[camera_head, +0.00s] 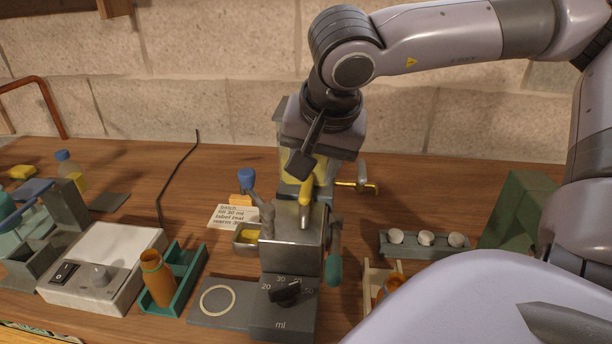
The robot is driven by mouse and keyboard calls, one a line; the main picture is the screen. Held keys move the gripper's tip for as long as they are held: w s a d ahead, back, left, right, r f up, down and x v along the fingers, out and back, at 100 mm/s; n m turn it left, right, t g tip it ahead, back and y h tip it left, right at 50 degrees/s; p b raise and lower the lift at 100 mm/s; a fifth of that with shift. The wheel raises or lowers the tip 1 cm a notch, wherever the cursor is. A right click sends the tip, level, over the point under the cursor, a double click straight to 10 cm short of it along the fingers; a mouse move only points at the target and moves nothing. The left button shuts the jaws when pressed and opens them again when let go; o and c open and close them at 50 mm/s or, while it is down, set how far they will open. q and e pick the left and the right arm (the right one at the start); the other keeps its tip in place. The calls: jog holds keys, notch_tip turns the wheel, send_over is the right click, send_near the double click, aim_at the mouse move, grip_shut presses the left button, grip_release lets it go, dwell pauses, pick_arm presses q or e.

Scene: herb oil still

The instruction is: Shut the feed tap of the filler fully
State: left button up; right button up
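The filler (293,238) is a grey metal machine with a black dial (285,291) marked 20, 30 and 50 ml on its front. A short yellow lever-like piece (306,190) stands at its top back; it looks like the feed tap, but I cannot tell its setting. A tank with yellow liquid (285,165) stands behind, partly hidden by my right gripper. A brass tap (357,185) sticks out to its right. My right gripper (304,164) points down just above the yellow piece; contact and finger opening are unclear. My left gripper is out of view.
A green-handled lever (334,268) hangs on the filler's right side. An orange bottle (157,279) stands in a teal tray (188,270) at left. A white switch box (103,262) is further left. A rack with white caps (424,244) is at right.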

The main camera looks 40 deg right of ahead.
aim_at(307, 185)
jog(key=shift+x, duration=2.15)
grip_shut()
